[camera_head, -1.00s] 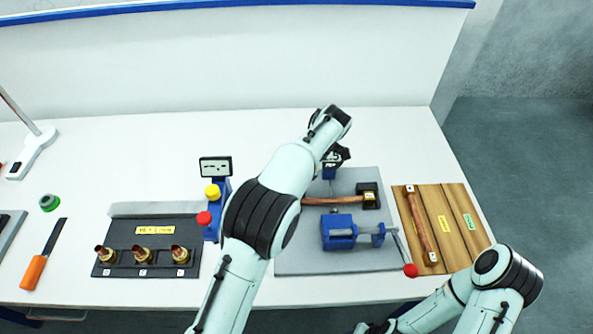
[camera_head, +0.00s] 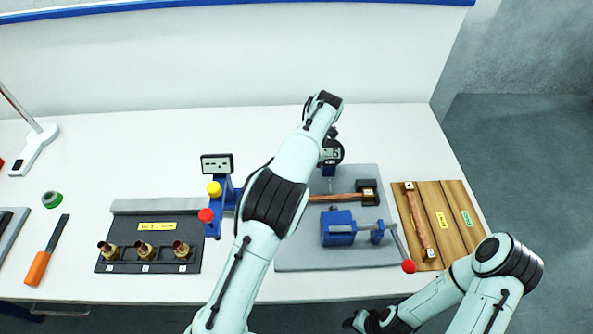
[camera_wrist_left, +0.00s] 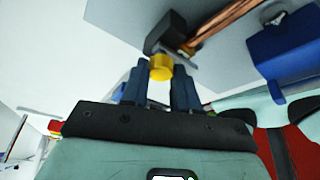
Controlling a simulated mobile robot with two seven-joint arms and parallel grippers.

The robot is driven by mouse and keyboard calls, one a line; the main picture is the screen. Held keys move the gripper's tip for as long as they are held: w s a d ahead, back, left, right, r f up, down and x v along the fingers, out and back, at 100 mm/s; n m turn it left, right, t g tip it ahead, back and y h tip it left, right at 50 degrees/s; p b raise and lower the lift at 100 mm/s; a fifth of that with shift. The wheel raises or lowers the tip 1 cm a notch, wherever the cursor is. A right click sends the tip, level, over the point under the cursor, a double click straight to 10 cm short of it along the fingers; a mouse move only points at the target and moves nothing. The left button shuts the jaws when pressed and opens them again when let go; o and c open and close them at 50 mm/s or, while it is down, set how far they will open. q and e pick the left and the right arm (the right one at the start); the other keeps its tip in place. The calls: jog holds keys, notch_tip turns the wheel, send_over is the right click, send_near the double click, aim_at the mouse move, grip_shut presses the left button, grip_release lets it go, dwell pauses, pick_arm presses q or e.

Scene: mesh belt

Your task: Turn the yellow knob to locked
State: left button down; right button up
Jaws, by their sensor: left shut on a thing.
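A small yellow knob (camera_wrist_left: 161,66) sits between the fingertips of my left gripper (camera_wrist_left: 160,76) in the left wrist view. The gripper is shut on it. In the head view my left arm hides this gripper and this knob. Which way the knob is turned, and any lock marking, cannot be read. Another yellow knob (camera_head: 214,189) stands on the blue caliper device at the left of my arm, with a red knob (camera_head: 206,215) below it. My right gripper (camera_head: 362,320) is at the bottom edge, clear of the table, and its fingers are not clear.
A grey plate (camera_head: 300,258) carries a copper tube (camera_head: 340,197), a blue vise (camera_head: 340,228) with a red-ended handle, and a dial gauge (camera_head: 331,153). A wooden board (camera_head: 455,225) lies right. A black tray (camera_head: 120,228) with copper fittings lies left, beside an orange-handled tool (camera_head: 38,268).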

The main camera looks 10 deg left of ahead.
dwell(0.3)
pick_arm(q)
jog(key=c, duration=0.8)
grip_release()
jog(key=shift+c, duration=0.2)
jog(key=shift+r, duration=0.2)
